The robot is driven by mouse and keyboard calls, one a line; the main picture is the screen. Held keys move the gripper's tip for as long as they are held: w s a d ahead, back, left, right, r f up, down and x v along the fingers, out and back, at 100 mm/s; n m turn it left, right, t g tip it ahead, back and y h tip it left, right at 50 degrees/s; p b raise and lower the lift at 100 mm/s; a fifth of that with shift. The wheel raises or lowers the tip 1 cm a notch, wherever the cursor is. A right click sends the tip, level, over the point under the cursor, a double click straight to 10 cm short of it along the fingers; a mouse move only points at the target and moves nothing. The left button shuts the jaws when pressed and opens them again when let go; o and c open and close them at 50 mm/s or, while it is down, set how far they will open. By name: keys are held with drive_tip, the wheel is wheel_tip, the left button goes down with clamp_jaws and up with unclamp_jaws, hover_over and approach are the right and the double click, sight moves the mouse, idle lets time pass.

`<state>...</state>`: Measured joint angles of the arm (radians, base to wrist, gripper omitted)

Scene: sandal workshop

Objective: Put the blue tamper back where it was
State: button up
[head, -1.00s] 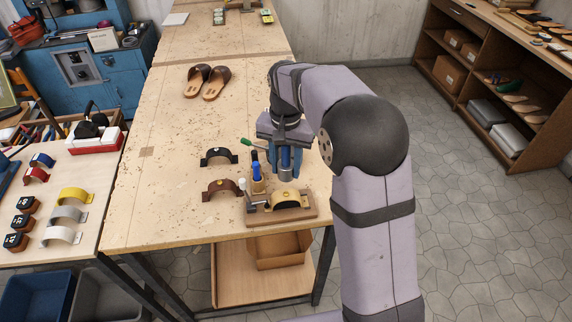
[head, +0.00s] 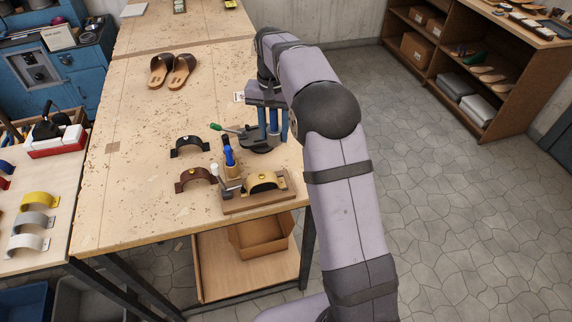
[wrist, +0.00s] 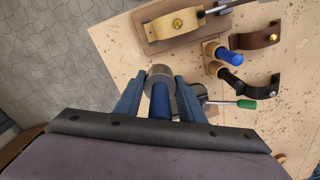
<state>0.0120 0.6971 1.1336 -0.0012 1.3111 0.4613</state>
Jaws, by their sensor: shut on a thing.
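My gripper (head: 272,124) is shut on the blue tamper, which hangs upright above the right part of the bench. In the wrist view the tamper's blue handle (wrist: 160,103) and round grey metal head (wrist: 160,74) show between the fingers. The fingers hide much of it in the head view. A dark round-based tool with a green-handled lever (head: 215,127) stands just beside and below my gripper. A second blue-handled tool (head: 229,157) stands upright in a small wooden holder, also in the wrist view (wrist: 229,57). I cannot tell the spot the tamper came from.
A wooden jig board (head: 243,206) bearing a yellow strap (head: 263,181) lies at the bench's front edge. A black strap (head: 188,146) and a brown strap (head: 197,179) lie left of it. Sandals (head: 173,71) sit further back. The bench middle (head: 140,115) is free.

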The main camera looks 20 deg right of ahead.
drive_tip(key=shift+w+d+f+p, duration=0.4)
drive_tip(key=shift+d+f, duration=0.3)
drive_tip(key=shift+f, duration=1.3)
drive_tip(key=shift+w+d+f+p, duration=0.15)
drive_tip(key=shift+w+d+f, duration=0.5)
drive_tip(key=shift+f, duration=1.3)
drive_tip(key=shift+w+d+f+p, duration=0.35)
drive_tip(key=shift+d+f, duration=0.45)
drive_tip(key=shift+f, duration=1.2)
drive_tip(key=shift+f, duration=0.2)
drive_tip(key=o, duration=1.1)
drive_tip(key=shift+o, duration=0.2)
wheel_tip(320, 180, up, 12)
drive_tip(key=b, duration=0.3)
drive_tip(key=shift+r, duration=0.2)
drive_tip(key=shift+s, duration=0.1)
